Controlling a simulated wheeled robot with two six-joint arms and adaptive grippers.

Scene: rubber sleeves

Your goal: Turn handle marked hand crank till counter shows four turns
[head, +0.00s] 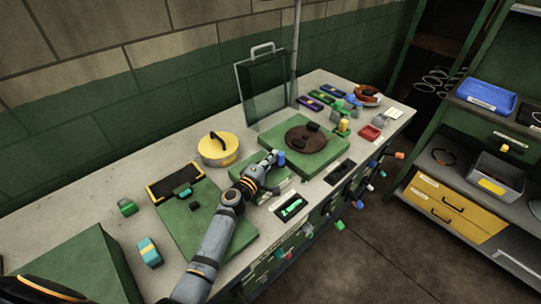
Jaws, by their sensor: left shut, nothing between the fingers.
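My left gripper (270,158) is shut with nothing in it. It is over the green bench fixtures, close beside a small blue upright knob (281,158); I cannot tell whether they touch. Behind it, a brown round disc (298,134) with dark knobs lies on a green base plate (316,158). No hand crank label can be read at this size, so I cannot tell which part is the marked handle. No counter digits are legible. My right gripper is not in view.
A yellow round lidded pot (230,158) stands left of the gripper. A clear upright panel (261,92) stands behind. A green board (212,221) lies beside my arm. Coloured knobs line the bench front. A shelf with a blue tray (487,97) stands at right.

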